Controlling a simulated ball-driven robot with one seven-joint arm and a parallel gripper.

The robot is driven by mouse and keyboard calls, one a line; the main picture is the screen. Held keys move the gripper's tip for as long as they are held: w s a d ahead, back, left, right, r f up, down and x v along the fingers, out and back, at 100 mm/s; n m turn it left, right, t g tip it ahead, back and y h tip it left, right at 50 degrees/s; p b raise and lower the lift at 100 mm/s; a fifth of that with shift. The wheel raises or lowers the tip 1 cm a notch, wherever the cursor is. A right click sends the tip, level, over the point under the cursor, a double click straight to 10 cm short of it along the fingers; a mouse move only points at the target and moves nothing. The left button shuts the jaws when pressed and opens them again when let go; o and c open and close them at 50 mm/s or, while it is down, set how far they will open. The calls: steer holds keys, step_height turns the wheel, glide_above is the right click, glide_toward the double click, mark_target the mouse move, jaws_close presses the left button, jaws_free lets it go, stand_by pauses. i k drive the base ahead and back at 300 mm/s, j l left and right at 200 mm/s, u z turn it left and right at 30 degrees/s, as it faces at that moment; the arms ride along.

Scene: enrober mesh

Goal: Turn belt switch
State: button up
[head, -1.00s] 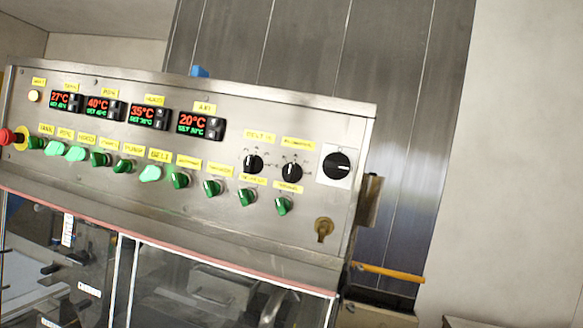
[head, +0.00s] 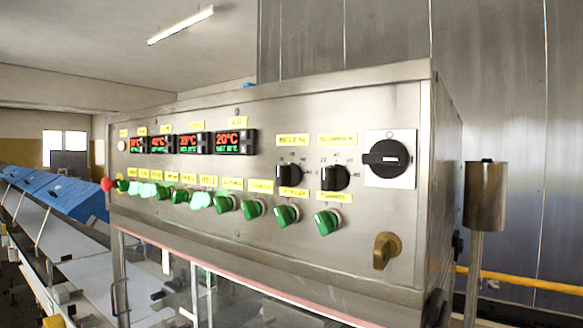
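A steel control panel (head: 260,130) fills the middle of the head view, seen at an angle. A row of green switches runs along its lower part. The belt switch (head: 200,200) appears to be the lit, pale green one under a yellow label that seems to read "BELT"; the small lettering is hard to make out. Some switches farther left are lit too, while the darker green switches (head: 286,214) to the right look unlit. My gripper is not in view, and nothing touches the panel.
Black knobs (head: 335,177) and a large black rotary switch (head: 387,158) sit at the panel's right. A red button (head: 107,184) is at the far left. A metal post (head: 484,197) stands right of the panel. A blue-covered conveyor (head: 75,198) runs back on the left.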

mark_target(200, 199)
steer(key=i+j, duration=0.9)
steer(key=i+l+z, duration=0.05)
